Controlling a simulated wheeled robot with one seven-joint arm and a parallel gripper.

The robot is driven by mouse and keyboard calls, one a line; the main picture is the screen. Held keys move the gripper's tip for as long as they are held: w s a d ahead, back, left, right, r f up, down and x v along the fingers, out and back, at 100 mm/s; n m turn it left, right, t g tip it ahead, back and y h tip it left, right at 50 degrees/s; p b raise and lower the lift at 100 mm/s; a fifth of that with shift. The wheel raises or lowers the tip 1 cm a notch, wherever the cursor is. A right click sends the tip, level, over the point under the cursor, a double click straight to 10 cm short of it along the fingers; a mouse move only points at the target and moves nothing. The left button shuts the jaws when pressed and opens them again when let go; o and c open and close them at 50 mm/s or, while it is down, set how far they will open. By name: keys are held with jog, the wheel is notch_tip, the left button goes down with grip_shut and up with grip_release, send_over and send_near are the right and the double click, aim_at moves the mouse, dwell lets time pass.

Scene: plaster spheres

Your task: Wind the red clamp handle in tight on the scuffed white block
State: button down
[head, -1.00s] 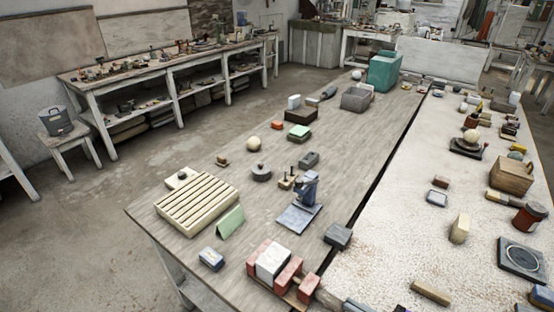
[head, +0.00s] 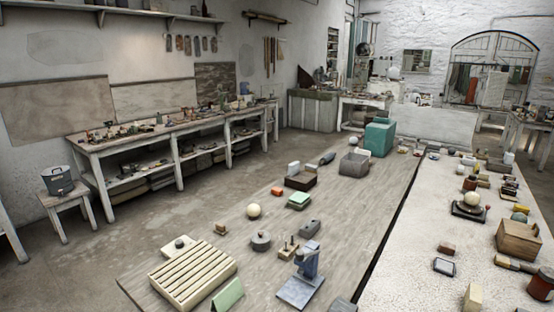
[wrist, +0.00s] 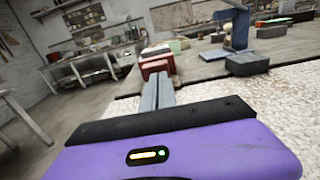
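The red clamp and scuffed white block are outside the head view now. In the wrist view a red block-like part (wrist: 157,66), which looks like a clamp jaw, stands at the bench edge just beyond my fingertips. A pale patch behind it may be the white block, but it is too small to be sure. I cannot make out the handle. My gripper (wrist: 159,78) shows as a purple body with two grey fingers lying together, shut, with nothing visible between them. Its tips line up with the red part; I cannot tell whether they touch it.
A blue stand (head: 301,276) and a green wedge (head: 228,295) stand on the grey bench, near a slatted cream block (head: 192,271). A dark block (wrist: 247,64) sits right of the fingers in the wrist view. The speckled bench (head: 415,285) is cluttered on its right.

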jog(key=shift+w+d+r+p, duration=0.1)
jog(key=shift+d+r+p, duration=0.05)
jog(key=shift+r+p, duration=0.15)
jog(key=shift+p+v, duration=0.5)
jog(key=shift+v, duration=2.45)
jog(key=shift+f, duration=0.1)
